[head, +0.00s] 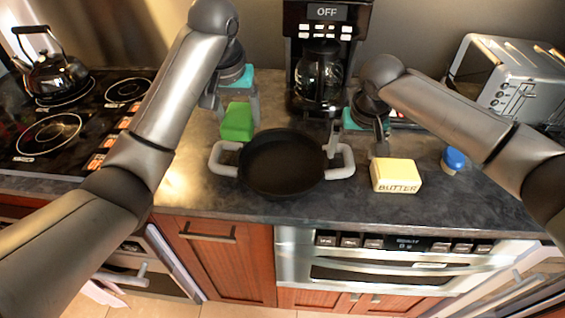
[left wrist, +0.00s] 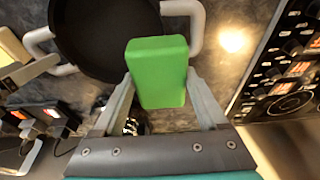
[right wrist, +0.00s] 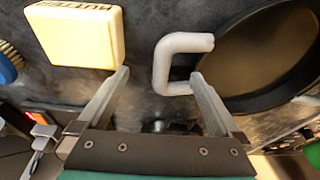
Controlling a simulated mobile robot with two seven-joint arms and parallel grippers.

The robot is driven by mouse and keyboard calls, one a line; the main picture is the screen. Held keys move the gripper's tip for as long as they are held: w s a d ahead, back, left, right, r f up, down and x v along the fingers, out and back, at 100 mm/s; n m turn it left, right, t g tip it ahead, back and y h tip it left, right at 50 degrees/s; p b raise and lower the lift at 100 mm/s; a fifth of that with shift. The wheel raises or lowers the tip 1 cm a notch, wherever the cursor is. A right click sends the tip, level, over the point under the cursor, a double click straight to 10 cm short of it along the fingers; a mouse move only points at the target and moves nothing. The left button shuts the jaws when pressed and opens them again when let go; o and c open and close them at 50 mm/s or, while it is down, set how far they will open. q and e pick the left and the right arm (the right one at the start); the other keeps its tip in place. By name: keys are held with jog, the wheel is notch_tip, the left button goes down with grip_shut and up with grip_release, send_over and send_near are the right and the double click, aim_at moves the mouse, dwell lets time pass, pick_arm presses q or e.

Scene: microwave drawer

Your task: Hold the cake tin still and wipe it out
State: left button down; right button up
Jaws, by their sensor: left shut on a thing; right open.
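The cake tin (head: 281,165) is a black round pan with two pale grey handles, standing on the dark counter. Its inside looks empty. My left gripper (head: 238,108) is shut on a green sponge (head: 236,123), held above the counter behind the tin's left side. The left wrist view shows the sponge (left wrist: 158,72) between the fingers, with the tin (left wrist: 105,35) beyond. My right gripper (head: 357,140) is open behind the right handle (head: 347,160). In the right wrist view, that handle (right wrist: 165,62) lies between the lines of the open fingertips; I cannot tell whether they touch it.
A butter box (head: 396,176) stands right of the tin, close to my right gripper. A blue-topped brush (head: 454,158) is farther right. A coffee maker (head: 320,75) stands behind, a toaster (head: 510,80) at back right, a stove with a kettle (head: 50,75) at left.

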pick_arm(q)
jog(key=shift+r+p, duration=2.7)
jog(key=shift+r, duration=0.1)
pick_arm(e)
jog(key=shift+v, duration=1.85)
jog(key=v, duration=1.2)
